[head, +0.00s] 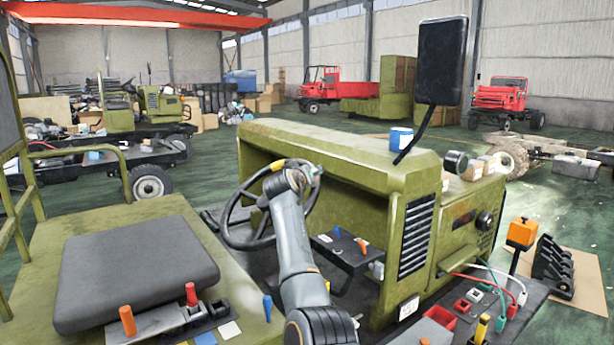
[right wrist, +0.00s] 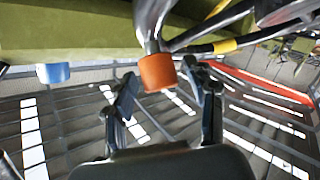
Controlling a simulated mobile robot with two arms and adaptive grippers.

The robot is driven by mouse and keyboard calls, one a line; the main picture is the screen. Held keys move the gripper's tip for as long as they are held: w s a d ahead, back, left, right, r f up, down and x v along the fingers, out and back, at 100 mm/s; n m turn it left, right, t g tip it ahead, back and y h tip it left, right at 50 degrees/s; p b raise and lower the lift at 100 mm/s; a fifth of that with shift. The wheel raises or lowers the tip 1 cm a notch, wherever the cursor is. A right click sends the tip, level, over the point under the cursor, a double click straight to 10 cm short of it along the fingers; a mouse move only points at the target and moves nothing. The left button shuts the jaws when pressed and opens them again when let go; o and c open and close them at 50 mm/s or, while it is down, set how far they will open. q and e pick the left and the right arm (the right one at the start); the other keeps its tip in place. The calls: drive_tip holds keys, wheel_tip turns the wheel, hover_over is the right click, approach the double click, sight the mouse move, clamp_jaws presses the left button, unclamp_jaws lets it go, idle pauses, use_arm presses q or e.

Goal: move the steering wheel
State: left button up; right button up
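The steering wheel (head: 236,240) is dark with a yellow band on its rim. It stands tilted beside the green hood in the head view. In the right wrist view its dark rim (right wrist: 270,33) and yellow band show at the upper right. My right gripper (head: 311,176) is at the far right part of the rim, mostly hidden by my own wrist. In the right wrist view the gripper (right wrist: 159,72) is open, with a finger on each side of an orange-brown knob (right wrist: 157,73). Gaps show beside the knob. My left gripper is not in view.
A grey seat (head: 135,265) is left of my arm. The green hood (head: 320,155) carries a blue-and-white can (head: 400,138) and a tall dark mirror (head: 442,62). Orange (head: 127,320) and red levers stand in front of the seat. A tray with cables is at the lower right.

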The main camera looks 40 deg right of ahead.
drive_tip(key=shift+a, duration=0.1)
drive_tip(key=shift+s+a, duration=0.15)
drive_tip(key=shift+a, duration=0.05)
drive_tip(key=v, duration=1.1)
drive_tip(key=shift+s, duration=0.15)
drive_tip(key=shift+a, duration=0.1)
